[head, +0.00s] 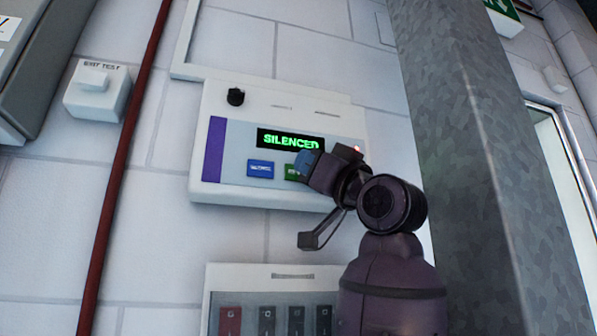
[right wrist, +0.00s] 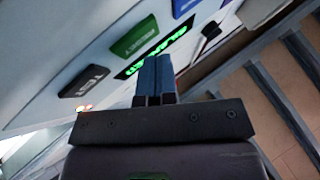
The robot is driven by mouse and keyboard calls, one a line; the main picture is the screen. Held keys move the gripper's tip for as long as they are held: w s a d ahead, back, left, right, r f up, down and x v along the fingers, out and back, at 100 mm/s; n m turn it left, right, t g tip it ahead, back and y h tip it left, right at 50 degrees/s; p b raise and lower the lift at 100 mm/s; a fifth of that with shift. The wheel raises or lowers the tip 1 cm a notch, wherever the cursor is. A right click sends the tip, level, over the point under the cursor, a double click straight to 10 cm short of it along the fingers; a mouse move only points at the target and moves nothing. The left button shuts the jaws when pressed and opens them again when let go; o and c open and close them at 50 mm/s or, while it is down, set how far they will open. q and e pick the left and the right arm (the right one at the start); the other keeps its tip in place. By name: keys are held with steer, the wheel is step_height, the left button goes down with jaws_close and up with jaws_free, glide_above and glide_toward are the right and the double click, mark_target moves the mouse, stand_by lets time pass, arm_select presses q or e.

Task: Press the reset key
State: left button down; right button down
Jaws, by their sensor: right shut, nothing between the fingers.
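The white wall panel (head: 225,110) has a lit green display (head: 278,139) reading "SILENCED". Below the display are a blue key (head: 260,169) and a green key (head: 291,172), the latter partly hidden by my right gripper (head: 306,163). The right wrist view also shows the blue key (right wrist: 184,6), the green key (right wrist: 134,38) and a dark key (right wrist: 87,81). I cannot surely read which is the reset key. My right gripper is shut and empty, its blue fingertips in front of the display's lower edge; contact cannot be told. My left gripper is out of view.
A red light (head: 357,149) glows at the panel's right. A black knob (head: 235,97) sits at its upper left. A red pipe (head: 124,160) runs left of it, and a grey metal column (head: 455,150) stands close on the right. Another keyed panel (head: 275,277) is below.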

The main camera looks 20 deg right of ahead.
steer(key=shift+w, duration=0.15)
stand_by(0.4)
steer(key=shift+w, duration=0.3)
steer(key=shift+w, duration=0.2)
stand_by(0.5)
steer(key=shift+s, duration=0.1)
steer(key=shift+s+b, duration=0.35)
steer(key=shift+b, duration=0.05)
steer(key=shift+s, duration=0.2)
